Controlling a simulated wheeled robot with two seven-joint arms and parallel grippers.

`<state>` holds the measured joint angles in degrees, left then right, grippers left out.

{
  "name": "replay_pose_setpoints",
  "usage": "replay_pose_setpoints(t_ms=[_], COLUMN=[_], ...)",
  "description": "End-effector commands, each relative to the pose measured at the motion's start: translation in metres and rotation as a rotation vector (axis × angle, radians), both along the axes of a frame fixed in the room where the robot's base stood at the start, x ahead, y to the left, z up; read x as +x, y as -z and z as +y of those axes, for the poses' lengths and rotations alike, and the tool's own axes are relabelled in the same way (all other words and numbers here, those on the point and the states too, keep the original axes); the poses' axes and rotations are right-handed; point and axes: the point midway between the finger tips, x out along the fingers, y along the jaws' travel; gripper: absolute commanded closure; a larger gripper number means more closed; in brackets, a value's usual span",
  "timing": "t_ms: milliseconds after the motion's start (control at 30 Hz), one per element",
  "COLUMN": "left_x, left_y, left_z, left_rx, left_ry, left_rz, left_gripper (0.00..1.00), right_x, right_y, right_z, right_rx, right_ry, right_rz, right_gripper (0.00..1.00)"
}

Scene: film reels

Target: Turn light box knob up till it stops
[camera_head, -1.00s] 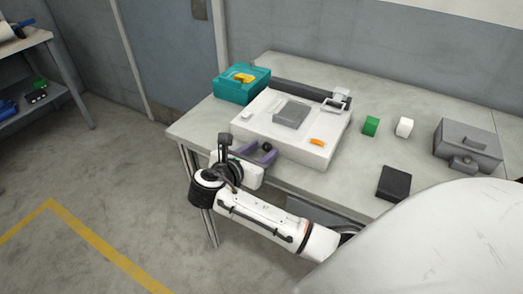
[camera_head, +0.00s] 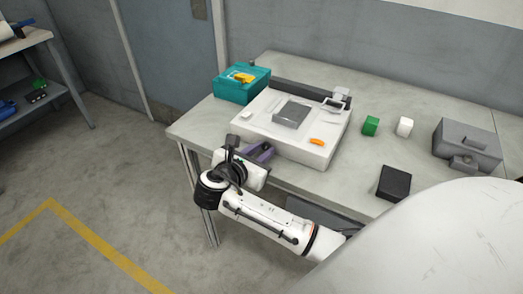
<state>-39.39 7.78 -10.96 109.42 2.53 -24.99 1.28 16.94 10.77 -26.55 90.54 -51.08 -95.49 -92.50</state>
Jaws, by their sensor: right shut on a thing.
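The white light box (camera_head: 287,146) lies on the table, with a dark grey square (camera_head: 290,114) on its top. Its dark knob (camera_head: 266,147) is at the front left edge, small and partly hidden by my gripper. My right gripper (camera_head: 262,152) has purple fingers and is shut on the knob, with the wrist tilted beside the box's front. The knob's exact turn angle is too small to tell. My left gripper is not in view.
A teal box (camera_head: 233,92) with yellow pieces stands at the back left. An orange piece (camera_head: 317,141) lies on the light box.

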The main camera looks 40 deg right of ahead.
Motion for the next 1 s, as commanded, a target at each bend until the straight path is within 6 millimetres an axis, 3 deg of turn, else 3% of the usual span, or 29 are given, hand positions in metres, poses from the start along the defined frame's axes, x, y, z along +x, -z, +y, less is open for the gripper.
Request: replay_pose_setpoints(t_ms=[600,1000], left_x=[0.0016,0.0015], left_y=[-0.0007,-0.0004], left_z=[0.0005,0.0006], left_rx=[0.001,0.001], left_ry=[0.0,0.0], left_rz=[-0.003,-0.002], left_gripper=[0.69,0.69], right_x=[-0.0046,-0.0047], right_y=[0.0019,0.002], right_z=[-0.0015,-0.0014], right_rx=[0.162,0.198], right_ry=[0.0,-0.001], right_rz=[-0.389,-0.478], right_gripper=[1.0,1.0])
